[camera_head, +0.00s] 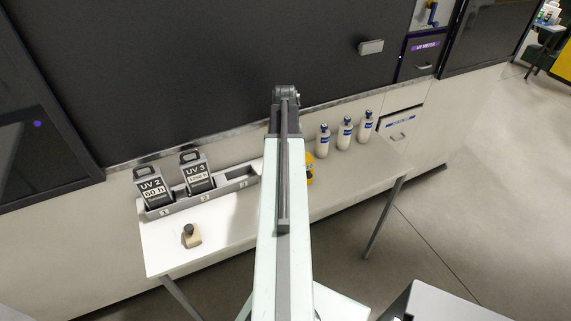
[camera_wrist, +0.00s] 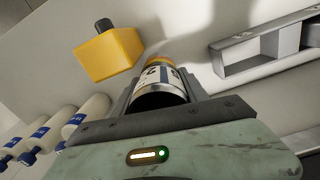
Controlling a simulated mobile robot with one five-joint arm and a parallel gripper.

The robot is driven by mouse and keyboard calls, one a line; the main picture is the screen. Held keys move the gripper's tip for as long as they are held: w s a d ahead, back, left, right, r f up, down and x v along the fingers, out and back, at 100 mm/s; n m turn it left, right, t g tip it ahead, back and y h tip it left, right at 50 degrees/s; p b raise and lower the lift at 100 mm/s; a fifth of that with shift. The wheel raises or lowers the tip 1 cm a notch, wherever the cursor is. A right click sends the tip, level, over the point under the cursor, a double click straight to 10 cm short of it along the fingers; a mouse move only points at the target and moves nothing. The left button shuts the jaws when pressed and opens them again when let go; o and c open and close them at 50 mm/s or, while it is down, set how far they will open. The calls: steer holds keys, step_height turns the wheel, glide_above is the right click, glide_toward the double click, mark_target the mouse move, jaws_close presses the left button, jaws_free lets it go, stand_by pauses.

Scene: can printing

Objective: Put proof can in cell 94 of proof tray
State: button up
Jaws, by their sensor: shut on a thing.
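In the wrist view my gripper (camera_wrist: 157,88) is shut on a can (camera_wrist: 158,73). The can has a white label with dark markings and a yellow-orange band at its far end; its near end is dark. The label's full text cannot be read. In the head view my arm covers the gripper and the can. I cannot make out a proof tray or a cell 94 in either view.
A yellow container (camera_wrist: 107,54) with a black cap stands near the can. Several white bottles (camera_wrist: 87,117) with blue labels stand left. A grey slotted rack (camera_head: 205,197) holds UV 2 and UV 3 units. A stamp-like block (camera_head: 192,237) lies on the white table (camera_head: 225,232).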

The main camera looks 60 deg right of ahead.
step_height(320, 180, down, 4)
steer(key=b, duration=0.2)
steer(key=shift+r+b, duration=0.15)
steer(key=shift+b, duration=0.25)
steer(key=shift+r, duration=0.2)
steer(key=shift+f, duration=0.15)
steer(key=o, duration=1.4)
